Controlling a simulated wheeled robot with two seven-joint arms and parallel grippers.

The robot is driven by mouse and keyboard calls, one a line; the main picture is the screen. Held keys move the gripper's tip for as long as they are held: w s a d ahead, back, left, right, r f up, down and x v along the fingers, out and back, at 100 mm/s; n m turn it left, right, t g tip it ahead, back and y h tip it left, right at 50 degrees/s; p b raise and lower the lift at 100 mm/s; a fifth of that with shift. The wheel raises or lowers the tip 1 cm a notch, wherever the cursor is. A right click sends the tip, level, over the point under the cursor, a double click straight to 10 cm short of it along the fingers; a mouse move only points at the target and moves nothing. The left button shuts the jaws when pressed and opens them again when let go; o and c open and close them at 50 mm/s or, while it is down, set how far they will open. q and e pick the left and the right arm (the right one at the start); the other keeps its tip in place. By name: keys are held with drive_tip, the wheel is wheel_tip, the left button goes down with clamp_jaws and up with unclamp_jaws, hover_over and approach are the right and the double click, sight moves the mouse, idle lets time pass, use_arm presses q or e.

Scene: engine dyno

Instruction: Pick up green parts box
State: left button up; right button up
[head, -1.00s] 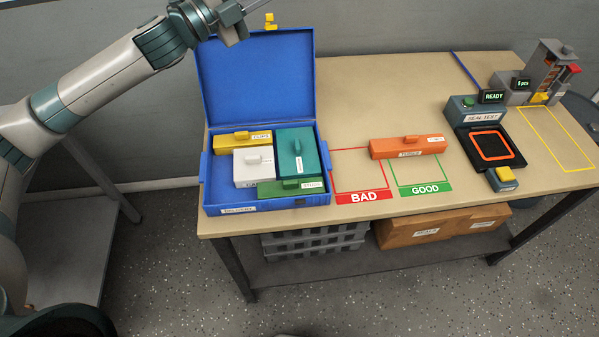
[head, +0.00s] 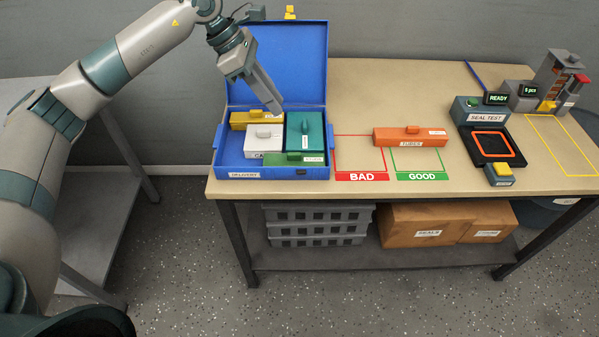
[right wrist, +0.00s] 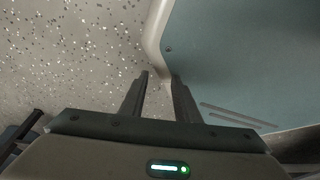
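The green parts box (head: 288,159) lies at the front of the open blue delivery case (head: 220,157), partly hidden by the white and teal boxes. My left gripper (head: 274,108) hangs over the case, fingers pointing down and right, above the space between the yellow, white and teal boxes. It appears empty. Its fingers overlap in the head view, so I cannot tell its opening. My right gripper (right wrist: 160,76) shows only in the right wrist view; its fingers are apart with nothing between them.
The case also holds a yellow box (head: 258,120), a white box (head: 262,138) and a teal box (head: 305,134). Its raised lid (head: 285,60) stands behind. An orange box (head: 410,138) lies by the GOOD area (head: 420,163). The BAD area (head: 360,160) is clear.

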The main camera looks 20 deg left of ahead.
sight(288, 158)
use_arm(q)
drive_tip(key=a, duration=0.1)
drive_tip(key=a+f+y, duration=0.1)
drive_tip(key=shift+w+a+f, duration=0.1)
drive_tip(key=shift+a+f, duration=0.05)
drive_tip(key=shift+a, duration=0.2)
use_arm(e)
drive_tip(key=shift+s+d, duration=0.15)
drive_tip(key=shift+s, duration=0.1)
